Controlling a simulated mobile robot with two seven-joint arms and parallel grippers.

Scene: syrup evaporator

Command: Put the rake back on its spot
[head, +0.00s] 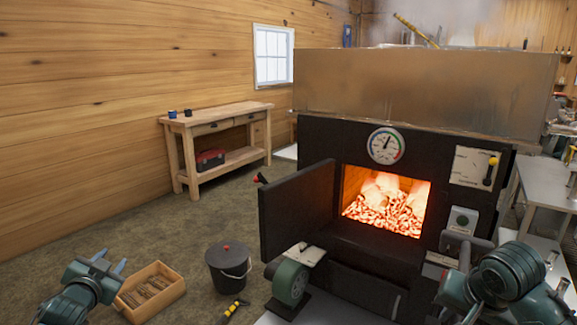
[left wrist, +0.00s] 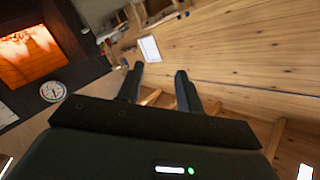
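A tool with a black and yellow handle (head: 233,311) shows at the bottom edge of the head view; its lower part is cut off, so I cannot tell whether it is the rake. My left gripper (head: 110,260) is open and empty, above the floor beside the wooden crate. Its two fingers stand apart with nothing between them in the left wrist view (left wrist: 160,74). My right arm is at the lower right, in front of the evaporator; its gripper (head: 457,258) shows poorly, and I cannot tell whether it holds anything. The rake's spot cannot be made out.
The firebox (head: 388,204) glows, its black door (head: 296,208) swung open to the left. A lidded black bucket (head: 228,268) and a crate of sticks (head: 127,301) stand on the floor. A green blower (head: 289,281) is beside the door. A workbench (head: 222,121) stands along the wall.

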